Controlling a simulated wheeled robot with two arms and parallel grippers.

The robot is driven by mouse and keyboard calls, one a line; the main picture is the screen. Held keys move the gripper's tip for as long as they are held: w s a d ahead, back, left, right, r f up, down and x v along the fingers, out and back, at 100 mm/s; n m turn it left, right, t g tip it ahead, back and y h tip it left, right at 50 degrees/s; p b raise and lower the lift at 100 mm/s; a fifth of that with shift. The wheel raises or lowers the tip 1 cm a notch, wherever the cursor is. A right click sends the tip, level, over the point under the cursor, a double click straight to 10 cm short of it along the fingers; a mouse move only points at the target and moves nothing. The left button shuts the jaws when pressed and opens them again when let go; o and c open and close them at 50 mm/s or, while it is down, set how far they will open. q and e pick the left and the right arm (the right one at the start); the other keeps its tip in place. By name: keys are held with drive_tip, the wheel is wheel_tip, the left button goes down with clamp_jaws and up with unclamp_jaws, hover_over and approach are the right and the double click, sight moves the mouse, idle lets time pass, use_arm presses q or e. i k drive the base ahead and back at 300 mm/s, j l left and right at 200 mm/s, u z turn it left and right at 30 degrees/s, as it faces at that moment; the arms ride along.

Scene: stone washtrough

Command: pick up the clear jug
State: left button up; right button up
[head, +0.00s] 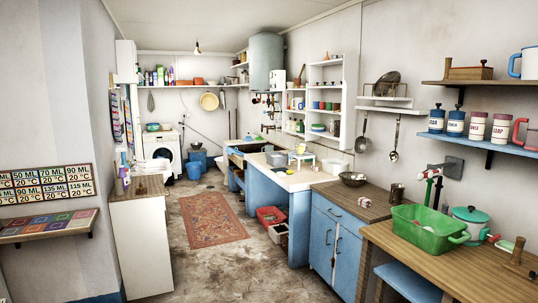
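I cannot make out a clear jug for certain. A small pale, possibly see-through container (334,167) stands on the white counter (293,181) at the middle right, too small to tell whether it is a jug. Neither of my grippers is in view.
A green basin (428,229) and a teal lidded pot (470,219) stand on the wooden table at the right. A metal bowl (353,179) and metal cup (397,193) are on the blue cabinet's top. Red tubs (270,215) sit on the floor. A rug (211,217) lies along the open aisle.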

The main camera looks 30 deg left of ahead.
sight(268, 148)
drive_tip(key=i+j+u, duration=0.65)
drive_tip(key=i, duration=0.3)
drive_tip(key=i+j+u, duration=0.35)
drive_tip(key=i, duration=0.2)
drive_tip(key=i+u, duration=0.3)
drive_tip(key=i, duration=2.75)
drive_tip(key=i+z, duration=0.15)
drive_tip(key=i, duration=0.35)
drive_tip(key=i+j+z, duration=0.15)
drive_tip(key=i, duration=0.3)
drive_tip(key=i+j+z, duration=0.1)
drive_tip(key=i, duration=0.35)
drive_tip(key=i+j+z, duration=0.15)
drive_tip(key=i, duration=0.35)
